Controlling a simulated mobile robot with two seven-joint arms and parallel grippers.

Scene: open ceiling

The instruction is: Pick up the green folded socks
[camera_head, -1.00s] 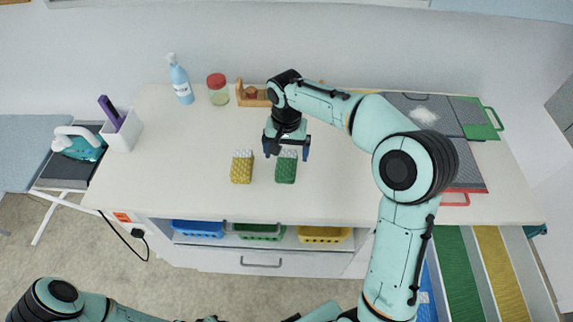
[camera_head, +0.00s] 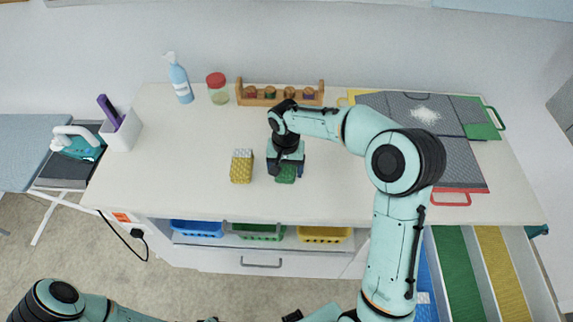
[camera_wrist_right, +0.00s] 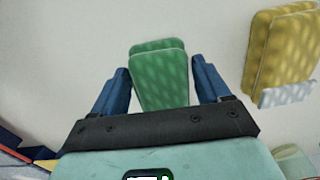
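The green folded socks (camera_head: 286,174) lie on the white table. In the head view my right gripper covers their rear part. In the right wrist view the green socks (camera_wrist_right: 160,76) lie between the two blue fingers. My right gripper (camera_wrist_right: 160,84) is open, with a gap on each side of the socks. In the head view my right gripper (camera_head: 286,168) is low over the table at the socks. The left arm shows only in part at the bottom left of the head view, and its gripper cannot be seen.
Yellow folded socks (camera_head: 241,167) lie to the left of the green ones and also show in the right wrist view (camera_wrist_right: 272,52). A wooden rack (camera_head: 280,94), a jar (camera_head: 217,89) and a spray bottle (camera_head: 180,80) stand behind. The table's front centre (camera_head: 330,198) is clear.

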